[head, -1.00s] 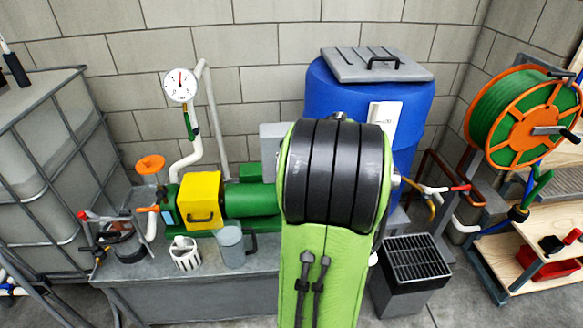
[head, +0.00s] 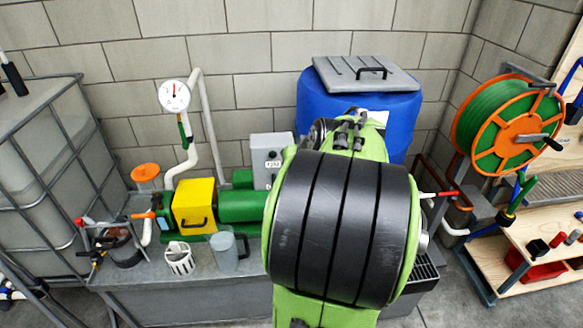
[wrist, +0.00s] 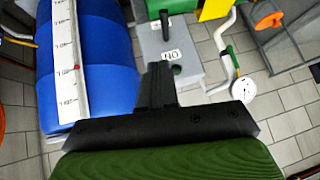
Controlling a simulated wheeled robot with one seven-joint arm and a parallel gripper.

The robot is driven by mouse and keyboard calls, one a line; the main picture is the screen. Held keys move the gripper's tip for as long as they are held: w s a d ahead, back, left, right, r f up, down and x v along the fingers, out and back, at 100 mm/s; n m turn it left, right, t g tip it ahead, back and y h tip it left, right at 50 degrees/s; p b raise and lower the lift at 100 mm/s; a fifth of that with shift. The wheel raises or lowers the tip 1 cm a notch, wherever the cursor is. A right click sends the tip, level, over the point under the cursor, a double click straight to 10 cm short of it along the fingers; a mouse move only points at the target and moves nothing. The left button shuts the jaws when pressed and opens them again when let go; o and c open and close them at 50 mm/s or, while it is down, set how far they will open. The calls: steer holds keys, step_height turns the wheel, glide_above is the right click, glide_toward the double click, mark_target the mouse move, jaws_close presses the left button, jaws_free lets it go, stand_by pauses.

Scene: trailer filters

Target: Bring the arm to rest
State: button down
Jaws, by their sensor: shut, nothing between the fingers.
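My green and black arm (head: 340,225) rises in the front middle of the head view, bent at a large black-banded joint. It hides my gripper there. In the wrist view my gripper (wrist: 161,84) shows as dark fingers pressed together, shut and empty. Behind the fingers in that view are the blue barrel (wrist: 95,60) with a white level scale and the grey switch box (wrist: 175,50). No contact with them can be made out.
A yellow and green pump (head: 195,205), white strainer basket (head: 179,258) and grey jug (head: 229,250) stand on the bench, left of my arm. A pressure gauge (head: 174,96) stands behind. The blue barrel (head: 320,100) is behind my arm; an orange hose reel (head: 510,125) is at right.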

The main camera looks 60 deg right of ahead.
steer(key=shift+s+a+r, duration=0.2)
steer(key=shift+s+r, duration=0.2)
steer(key=shift+s, duration=0.15)
steer(key=shift+s+a+r, duration=0.2)
steer(key=shift+s+r, duration=0.15)
steer(key=shift+s, duration=0.15)
steer(key=shift+w+a, duration=0.1)
